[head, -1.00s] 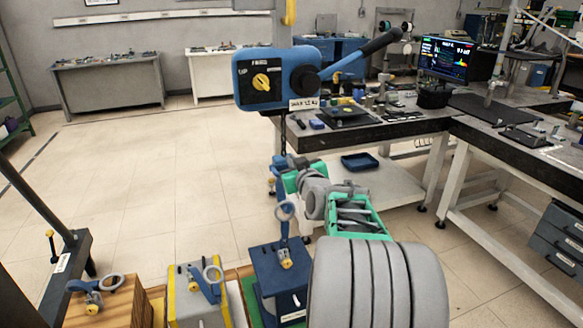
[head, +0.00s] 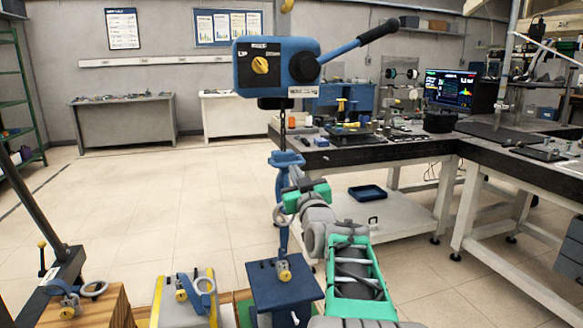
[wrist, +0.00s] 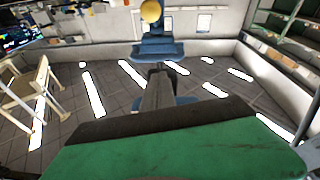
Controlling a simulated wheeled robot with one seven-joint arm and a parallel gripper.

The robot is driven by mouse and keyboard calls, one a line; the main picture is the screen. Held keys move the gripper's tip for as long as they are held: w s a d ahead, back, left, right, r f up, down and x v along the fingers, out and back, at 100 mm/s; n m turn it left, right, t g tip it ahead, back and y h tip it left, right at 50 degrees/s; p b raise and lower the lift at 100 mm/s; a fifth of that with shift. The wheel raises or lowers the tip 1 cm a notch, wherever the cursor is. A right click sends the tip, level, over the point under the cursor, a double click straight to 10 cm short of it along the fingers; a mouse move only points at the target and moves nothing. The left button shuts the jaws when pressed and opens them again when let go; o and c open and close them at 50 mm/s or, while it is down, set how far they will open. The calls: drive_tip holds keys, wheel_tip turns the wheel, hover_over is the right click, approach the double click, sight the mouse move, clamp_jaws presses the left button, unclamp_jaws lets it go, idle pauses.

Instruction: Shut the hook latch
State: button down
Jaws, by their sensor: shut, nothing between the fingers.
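A blue chain hoist (head: 275,68) with a long lever (head: 350,48) hangs in the upper middle of the head view. Its chain drops to a blue fitting (head: 285,159). Below it a blue upright runs down to a blue block (head: 284,285), with a grey ring (head: 285,213) beside it. I cannot tell which part is the hook latch or whether it is open. My gripper (head: 308,190), green and black, is shut and empty, close to the upright's right side; contact is unclear. In the wrist view a blue fitting (wrist: 155,50) stands beyond my green gripper body.
A wooden block (head: 90,306) and a yellow-edged grey block (head: 185,300) carry blue fittings with rings at the lower left. A dark workbench (head: 390,150) stands to the right. Open tiled floor lies at the left and middle.

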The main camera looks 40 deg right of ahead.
drive_tip(key=s+a+f+b, duration=0.2)
drive_tip(key=s+a+f, duration=0.2)
drive_tip(key=s+f, duration=0.2)
drive_tip(key=shift+s+f, duration=0.4)
drive_tip(key=shift+f, duration=0.55)
drive_tip(key=shift+a, duration=0.1)
